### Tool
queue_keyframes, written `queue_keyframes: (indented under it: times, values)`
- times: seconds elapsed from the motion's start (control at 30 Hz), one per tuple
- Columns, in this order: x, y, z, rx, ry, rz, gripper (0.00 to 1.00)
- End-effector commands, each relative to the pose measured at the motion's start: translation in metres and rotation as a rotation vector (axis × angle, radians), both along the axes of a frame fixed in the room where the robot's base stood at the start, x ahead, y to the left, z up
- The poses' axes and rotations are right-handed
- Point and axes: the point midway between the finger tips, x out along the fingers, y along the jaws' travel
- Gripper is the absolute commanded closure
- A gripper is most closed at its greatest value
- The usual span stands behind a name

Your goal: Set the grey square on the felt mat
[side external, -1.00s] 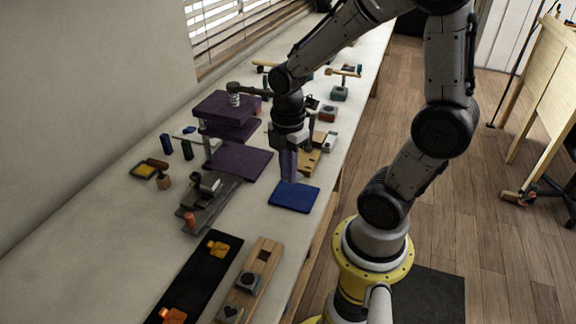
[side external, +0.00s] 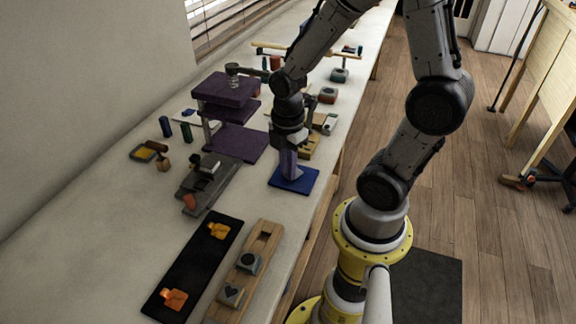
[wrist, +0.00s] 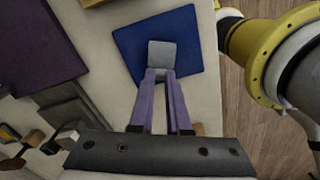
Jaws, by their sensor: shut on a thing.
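The blue felt mat (side external: 308,184) lies flat on the bench near its front edge; it fills the upper middle of the wrist view (wrist: 185,48). The grey square (wrist: 162,54) is between the tips of my gripper's purple fingers (wrist: 160,74), over the middle of the mat. In the side view my gripper (side external: 290,172) points down at the mat, with a small grey part of the square showing at the tips. My gripper is shut on the square. I cannot tell whether the square touches the mat or hovers just above it.
A purple stamping press (side external: 237,143) stands left of the mat, with a grey sloped fixture (side external: 207,185) in front. A black strip (side external: 197,262) with orange pieces and a wooden rack (side external: 244,275) of grey stamps lie nearer the camera. Bare bench lies between.

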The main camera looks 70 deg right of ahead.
Motion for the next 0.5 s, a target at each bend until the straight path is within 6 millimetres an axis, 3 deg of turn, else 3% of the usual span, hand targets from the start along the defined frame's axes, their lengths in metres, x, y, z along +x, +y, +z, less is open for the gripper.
queue_keyframes:
  times: [0.5]
  values:
    - [0.0003,0.0000,-0.0049,0.000,0.000,0.000,1.00]
